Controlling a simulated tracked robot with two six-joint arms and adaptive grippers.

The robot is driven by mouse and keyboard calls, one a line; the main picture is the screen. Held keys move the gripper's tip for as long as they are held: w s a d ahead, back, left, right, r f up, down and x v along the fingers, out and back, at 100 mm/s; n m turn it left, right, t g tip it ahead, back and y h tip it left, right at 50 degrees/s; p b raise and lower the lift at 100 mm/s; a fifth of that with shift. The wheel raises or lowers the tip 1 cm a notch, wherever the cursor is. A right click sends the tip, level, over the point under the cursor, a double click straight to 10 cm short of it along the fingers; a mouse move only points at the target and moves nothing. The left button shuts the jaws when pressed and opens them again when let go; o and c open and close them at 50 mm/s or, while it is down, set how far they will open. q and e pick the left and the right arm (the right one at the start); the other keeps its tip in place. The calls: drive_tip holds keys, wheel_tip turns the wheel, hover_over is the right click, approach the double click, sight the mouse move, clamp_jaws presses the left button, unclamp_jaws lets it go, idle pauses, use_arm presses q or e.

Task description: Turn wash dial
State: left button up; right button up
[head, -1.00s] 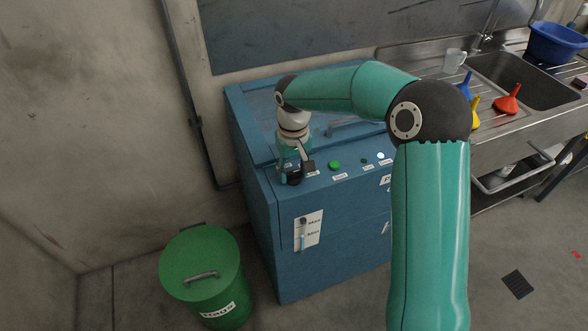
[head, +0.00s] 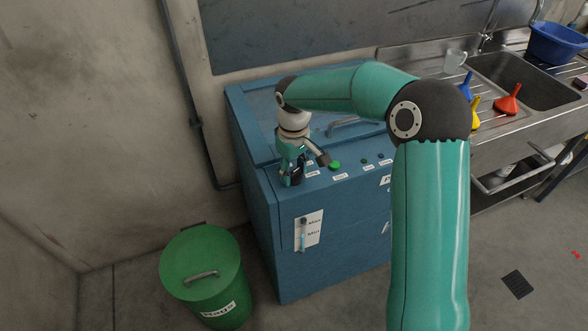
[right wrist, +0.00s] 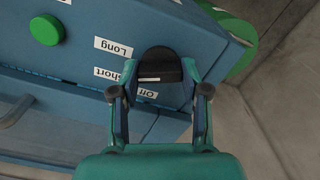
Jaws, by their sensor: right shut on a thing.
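The wash dial (right wrist: 160,64) is a black knob with a pale line, on the top panel of the blue washing machine (head: 340,215). In the right wrist view it sits between the fingers of my right gripper (right wrist: 160,88), which is shut on it. Labels reading Off, Short and Long (right wrist: 113,47) lie around the dial; I cannot tell which one it points to. In the head view my right gripper (head: 291,180) is over the panel's left front corner and mostly hides the dial. My left gripper is not in view.
A green button (head: 335,165) and small dark lamps (head: 381,155) lie right of the dial. A lid handle (head: 352,124) is behind. A green rag bin (head: 200,262) stands on the floor at left. A steel sink (head: 520,80) with funnels is at right.

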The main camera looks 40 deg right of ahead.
sight(294, 172)
drive_tip(key=n, duration=0.6)
drive_tip(key=shift+r+p, duration=0.1)
drive_tip(key=shift+p, duration=0.25)
drive_tip(key=n+p, duration=0.1)
drive_tip(key=n, duration=0.6)
drive_tip(key=shift+n, duration=0.3)
drive_tip(key=o, duration=1.1)
drive_tip(key=shift+o, duration=0.2)
wheel_tip(294, 172, up, 12)
